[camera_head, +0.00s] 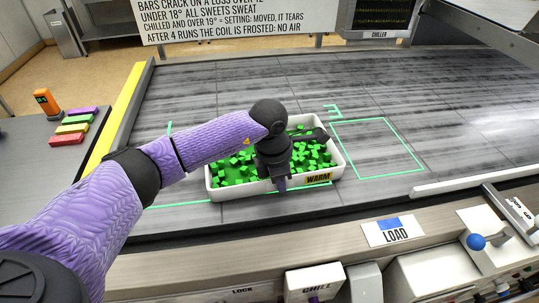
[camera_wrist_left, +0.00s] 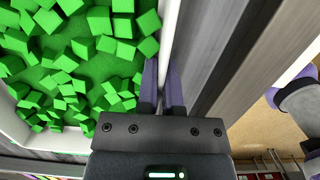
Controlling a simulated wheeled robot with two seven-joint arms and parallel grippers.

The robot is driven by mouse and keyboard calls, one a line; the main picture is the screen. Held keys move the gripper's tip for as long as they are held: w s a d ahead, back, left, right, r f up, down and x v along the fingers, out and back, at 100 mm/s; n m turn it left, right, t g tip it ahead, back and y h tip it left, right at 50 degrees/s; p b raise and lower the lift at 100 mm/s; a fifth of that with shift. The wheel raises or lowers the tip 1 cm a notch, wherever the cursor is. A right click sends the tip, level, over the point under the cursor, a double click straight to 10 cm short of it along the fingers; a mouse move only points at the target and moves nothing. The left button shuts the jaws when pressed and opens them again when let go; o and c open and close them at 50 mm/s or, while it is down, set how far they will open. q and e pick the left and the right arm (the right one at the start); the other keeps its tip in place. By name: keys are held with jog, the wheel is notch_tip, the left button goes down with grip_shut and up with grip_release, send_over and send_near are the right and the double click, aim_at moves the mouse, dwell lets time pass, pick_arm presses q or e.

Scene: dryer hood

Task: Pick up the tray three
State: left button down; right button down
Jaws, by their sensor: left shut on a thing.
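A white tray (camera_head: 213,180) filled with green cubes (camera_head: 240,170) is on the dark grey conveyor surface, with a yellow "WARM" tag on its front right. My left gripper (camera_head: 282,185) points down at the tray's front wall and is shut on it. In the left wrist view, the two fingers (camera_wrist_left: 163,80) straddle the white tray wall (camera_wrist_left: 168,35), with green cubes (camera_wrist_left: 75,70) on one side. My left arm hides part of the tray and cubes. I cannot tell whether the tray is raised. My right gripper is not in view.
An empty green outline (camera_head: 377,148) lies right of the tray, with a green "3" mark (camera_head: 333,111) at its upper left. A white rail (camera_head: 470,183), a "LOAD" label (camera_head: 393,231) and a blue-knobbed lever (camera_head: 477,241) are at front right. Coloured bars (camera_head: 72,128) lie left.

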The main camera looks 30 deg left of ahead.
pick_arm(q)
jog(key=shift+r, duration=0.1)
notch_tip(320, 180, up, 9)
jog(key=shift+r+p, duration=0.2)
jog(key=shift+p, duration=0.5)
jog(key=shift+r, duration=0.3)
jog(key=c, duration=1.3)
grip_release()
grip_shut()
